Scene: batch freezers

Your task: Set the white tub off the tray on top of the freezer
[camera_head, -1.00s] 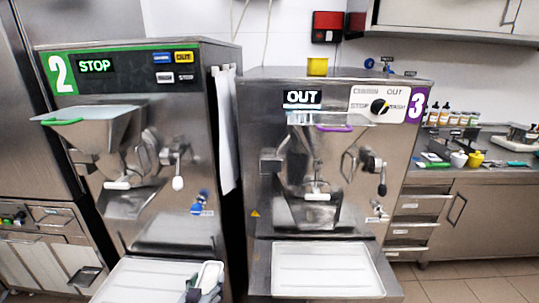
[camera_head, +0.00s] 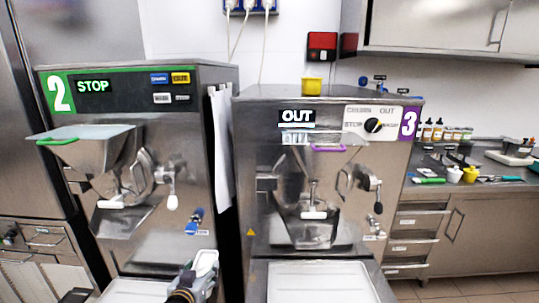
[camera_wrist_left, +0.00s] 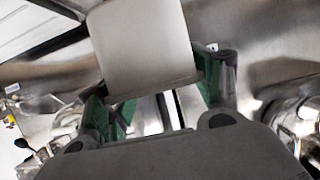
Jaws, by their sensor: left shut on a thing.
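My left gripper (camera_head: 192,285) is at the bottom of the head view, in front of freezer 2 (camera_head: 160,255). It is shut on the white tub (camera_head: 205,262), which stands out at its tip, at the right end of the white tray (camera_head: 128,290). In the left wrist view the tub (camera_wrist_left: 143,45) is large and pale, between the green-padded fingers (camera_wrist_left: 155,108). The flat top of freezer 2 (camera_head: 130,65) is well above the gripper, near the "STOP" panel. My right gripper is not in view.
Freezer 3 (camera_head: 340,230) stands to the right with its own white tray (camera_head: 320,285) and a yellow tub (camera_head: 311,86) on top. A white cloth (camera_head: 221,150) hangs between the freezers. Freezer 2's hopper (camera_head: 90,145) and handles stick out at the front. Its top looks clear.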

